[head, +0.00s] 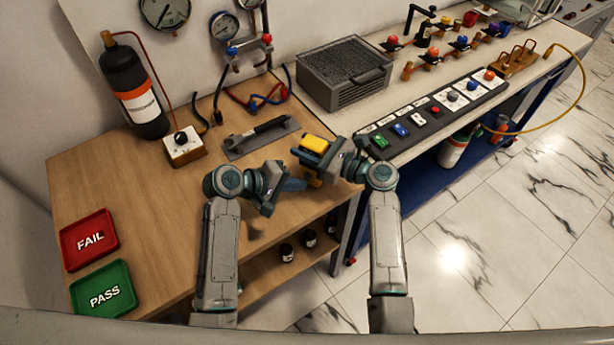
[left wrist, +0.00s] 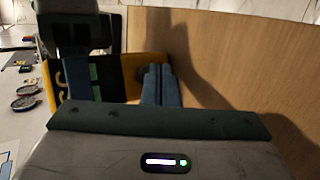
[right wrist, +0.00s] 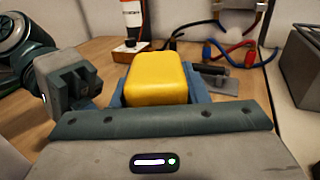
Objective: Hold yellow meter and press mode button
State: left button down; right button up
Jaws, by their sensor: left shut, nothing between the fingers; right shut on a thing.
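The yellow meter (head: 314,143) is in my right gripper (head: 325,160), held up over the front edge of the wooden bench. In the right wrist view the meter's plain yellow back (right wrist: 157,78) sits between the fingers. My left gripper (head: 300,185) is shut and empty, with its fingertips close to the meter. In the left wrist view the left fingers (left wrist: 158,84) are in front of the meter's yellow edge (left wrist: 130,72), beside its dark face with yellow marks and a green patch. I cannot tell if they touch it. The mode button cannot be made out.
Red FAIL tray (head: 90,240) and green PASS tray (head: 103,290) lie at the bench's left. A grey stand plate (head: 262,138), a knob box (head: 184,146) and a black cylinder (head: 135,90) are behind. A switch strip (head: 430,115) runs right. The bench middle is clear.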

pick_arm(q)
jog(key=shift+s+a, duration=0.1)
jog(key=shift+s, duration=0.15)
pick_arm(e)
jog(key=shift+f, duration=0.15)
pick_arm(q)
jog(key=shift+s+a, duration=0.4)
jog(key=shift+s, duration=0.35)
jog(key=shift+s+a, duration=0.4)
jog(key=shift+s, duration=0.3)
jog(key=shift+s+a, duration=0.4)
jog(key=shift+s, duration=0.35)
pick_arm(e)
jog(key=o, duration=1.2)
pick_arm(q)
jog(key=shift+w, duration=0.1)
